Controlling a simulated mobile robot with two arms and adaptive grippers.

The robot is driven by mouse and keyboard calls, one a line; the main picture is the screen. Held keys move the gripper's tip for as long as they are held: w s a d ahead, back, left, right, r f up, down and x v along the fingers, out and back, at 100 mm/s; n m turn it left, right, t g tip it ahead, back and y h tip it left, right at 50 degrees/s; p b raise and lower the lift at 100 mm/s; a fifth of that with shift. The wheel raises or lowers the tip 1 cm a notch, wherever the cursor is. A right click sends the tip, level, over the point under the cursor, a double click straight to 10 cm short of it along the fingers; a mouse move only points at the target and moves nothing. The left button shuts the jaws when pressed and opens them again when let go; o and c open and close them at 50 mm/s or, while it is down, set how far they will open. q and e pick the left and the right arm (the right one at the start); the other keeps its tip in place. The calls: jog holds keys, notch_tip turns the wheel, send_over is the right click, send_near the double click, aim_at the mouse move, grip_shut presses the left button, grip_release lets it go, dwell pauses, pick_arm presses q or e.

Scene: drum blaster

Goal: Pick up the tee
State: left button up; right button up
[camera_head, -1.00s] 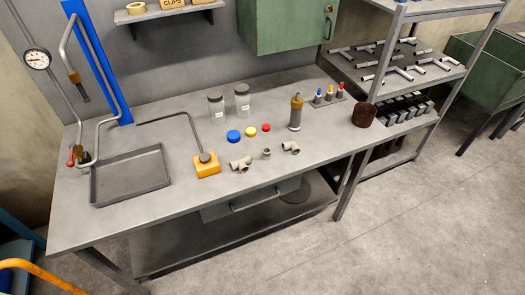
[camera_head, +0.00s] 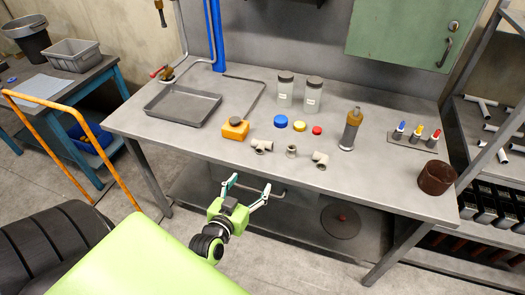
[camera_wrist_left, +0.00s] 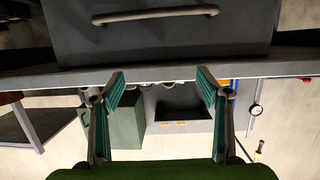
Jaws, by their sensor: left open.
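The tee (camera_head: 262,147) is a small pale grey pipe fitting near the front edge of the grey workbench (camera_head: 215,150). It lies left of a short upright fitting (camera_head: 291,151) and an elbow-like fitting (camera_head: 320,160). My left gripper (camera_head: 249,183) is open and empty, in front of the bench and below its top, apart from the tee. In the left wrist view the open fingers (camera_wrist_left: 160,78) face the bench front and a drawer with a handle (camera_wrist_left: 155,15). The tee cannot be made out there. My right gripper is not in view.
An orange block (camera_head: 235,129) with a bent rod stands behind left of the tee, beside a tray (camera_head: 183,105). Blue (camera_head: 281,121), yellow (camera_head: 299,125) and red (camera_head: 317,130) caps lie behind the fittings. A drawer handle (camera_head: 277,195) is under the bench top.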

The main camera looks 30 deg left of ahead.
pick_arm(q)
jog(key=t, duration=0.1)
send_near(258, 150)
jog(key=shift+y, duration=0.4)
jog(key=x, duration=0.6)
jog(key=shift+w+f, duration=0.3)
jog(key=shift+f, duration=0.15)
jog(key=shift+w, duration=0.45)
jog(key=shift+w+a+p, duration=0.1)
jog(key=shift+w+p, duration=0.2)
jog(key=shift+w, duration=0.05)
jog(key=x, duration=0.3)
jog(key=shift+w+r, duration=0.2)
jog(key=shift+w, duration=0.1)
jog(key=shift+w+a+f, duration=0.1)
jog(key=shift+w, duration=0.3)
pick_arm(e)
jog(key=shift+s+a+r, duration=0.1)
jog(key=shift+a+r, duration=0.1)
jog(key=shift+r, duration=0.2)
pick_arm(q)
jog(key=c, duration=1.4)
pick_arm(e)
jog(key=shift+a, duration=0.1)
